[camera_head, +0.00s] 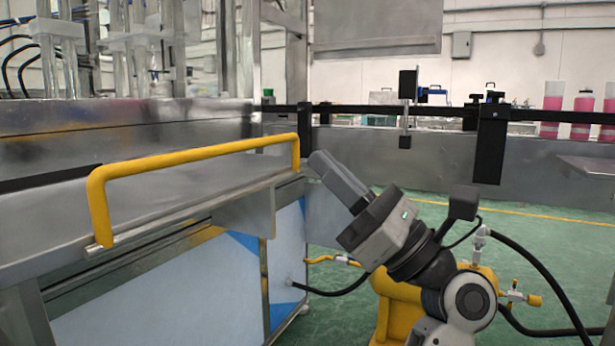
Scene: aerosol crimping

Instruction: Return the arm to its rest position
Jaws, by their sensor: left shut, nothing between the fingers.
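My left gripper (325,166) is grey and black and points up and to the left, at the middle of the view. Its fingers are shut and empty. Its tip is just right of the right end of a yellow bar handle (195,155). Whether they touch cannot be told. My left arm (425,265) is bent and comes up from the lower right. My right gripper is not in view.
The handle stands on a steel machine (130,205) with a flat ledge, filling the left side. A black rail (385,112) runs across behind. Pink cylinders (583,112) stand at the back right. Black hoses and yellow fittings are close to my arm. Green floor (545,245) is open at right.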

